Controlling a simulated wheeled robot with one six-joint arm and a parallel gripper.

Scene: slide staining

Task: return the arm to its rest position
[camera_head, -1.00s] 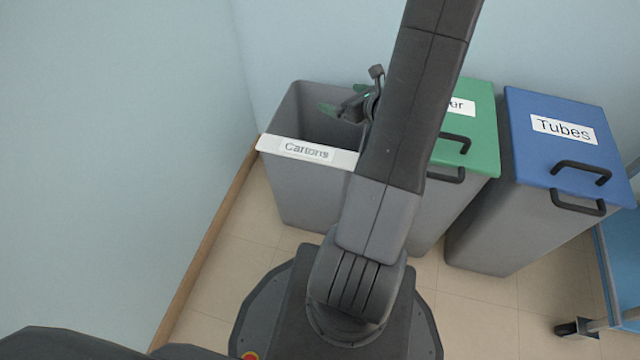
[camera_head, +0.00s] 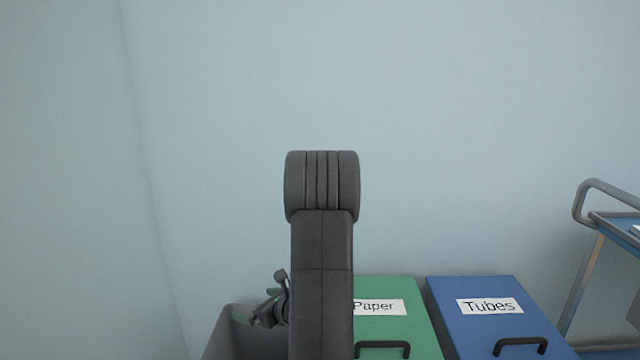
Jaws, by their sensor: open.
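My arm stands upright in the middle of the head view and bends at a rounded joint near the picture's centre. My gripper (camera_head: 262,318) shows to the left of the arm, low in the view, partly hidden behind the arm link. Its green-tipped fingers are apart, and I see nothing held between them. It is over or in front of the open grey bin (camera_head: 228,330); the exact height cannot be told.
A green-lidded bin labelled Paper (camera_head: 395,325) stands right of the arm. A blue-lidded bin labelled Tubes (camera_head: 490,312) stands beside it. A metal trolley (camera_head: 590,235) is at the right edge. A bare pale wall (camera_head: 450,130) rises behind; the space above the bins is clear.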

